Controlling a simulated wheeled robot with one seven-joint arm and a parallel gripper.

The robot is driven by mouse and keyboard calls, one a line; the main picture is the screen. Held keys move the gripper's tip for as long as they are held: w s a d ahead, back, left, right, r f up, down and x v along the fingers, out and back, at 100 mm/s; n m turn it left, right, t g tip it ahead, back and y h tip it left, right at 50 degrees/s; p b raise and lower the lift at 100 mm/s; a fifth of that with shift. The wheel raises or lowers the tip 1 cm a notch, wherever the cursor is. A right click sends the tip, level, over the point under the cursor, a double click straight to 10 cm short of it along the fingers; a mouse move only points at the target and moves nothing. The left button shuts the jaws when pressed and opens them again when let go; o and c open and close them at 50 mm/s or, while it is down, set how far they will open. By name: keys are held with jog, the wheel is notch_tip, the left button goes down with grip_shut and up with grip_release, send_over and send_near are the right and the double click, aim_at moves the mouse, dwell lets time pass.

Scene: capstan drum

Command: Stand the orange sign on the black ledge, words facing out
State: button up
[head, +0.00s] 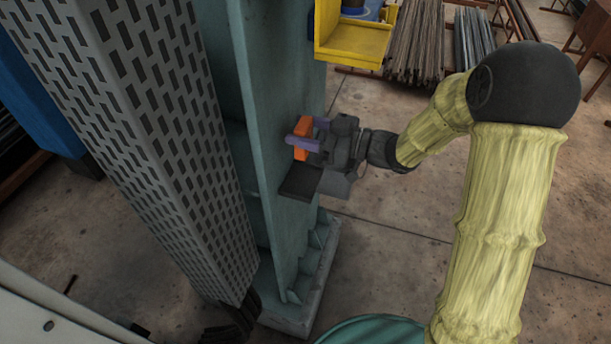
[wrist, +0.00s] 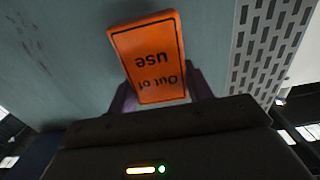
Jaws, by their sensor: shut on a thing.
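The orange sign (head: 302,128) is between the purple fingers of my gripper (head: 306,135), close to the green column's face. In the wrist view the sign (wrist: 148,55) shows the words "Out of use" towards my wrist, upside down in that picture. The fingers (wrist: 160,92) are shut on its two sides. The black ledge (head: 299,182) juts from the column just below the gripper in the head view. The sign appears above the ledge, with a gap; the exact height is hard to tell. The ledge is not seen in the wrist view.
The green column (head: 265,130) stands right behind the sign. A perforated grey guard (head: 165,140) is to its left. A yellow tray (head: 352,42) juts out above the gripper. Bundles of rods (head: 415,45) lie on the floor behind. Open floor lies right of the column.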

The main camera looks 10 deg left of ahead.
jog(key=shift+f+p, duration=0.6)
jog(key=shift+f, duration=2.25)
jog(key=shift+w+f+p, duration=0.1)
jog(key=shift+f+p, duration=0.5)
jog(key=shift+f, duration=1.55)
jog(key=shift+r, duration=0.1)
jog(key=o, duration=1)
